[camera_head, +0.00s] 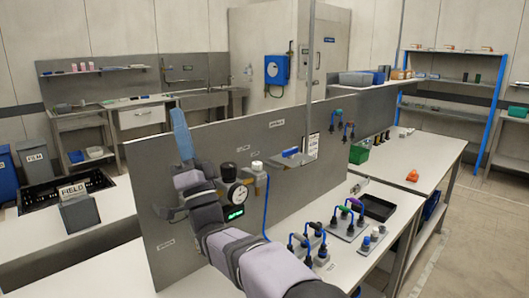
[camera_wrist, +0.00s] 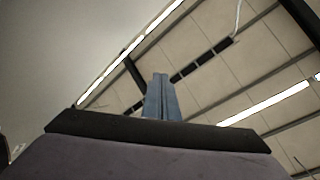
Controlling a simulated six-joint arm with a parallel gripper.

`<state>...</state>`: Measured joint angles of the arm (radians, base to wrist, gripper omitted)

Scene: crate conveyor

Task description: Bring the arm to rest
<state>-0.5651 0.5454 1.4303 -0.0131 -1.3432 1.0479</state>
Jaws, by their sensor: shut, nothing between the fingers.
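My gripper (camera_head: 180,133) shows in the head view at the end of my grey arm, with its blue fingers pointing up. The fingers are together and hold nothing. My gripper also shows in the wrist view (camera_wrist: 160,80), where the blue fingers stand side by side against the ceiling. The arm reaches up from the lower middle of the head view and is in front of the grey upright panel (camera_head: 330,165). I cannot tell how far the gripper is from the panel.
A gauge (camera_head: 237,193) with a green display is just right of my wrist. The white bench (camera_head: 400,215) carries blue-handled parts and a black tray (camera_head: 376,207). A black crate (camera_head: 30,197) and a grey box marked FIELD (camera_head: 80,213) are at left. Above the gripper is open room.

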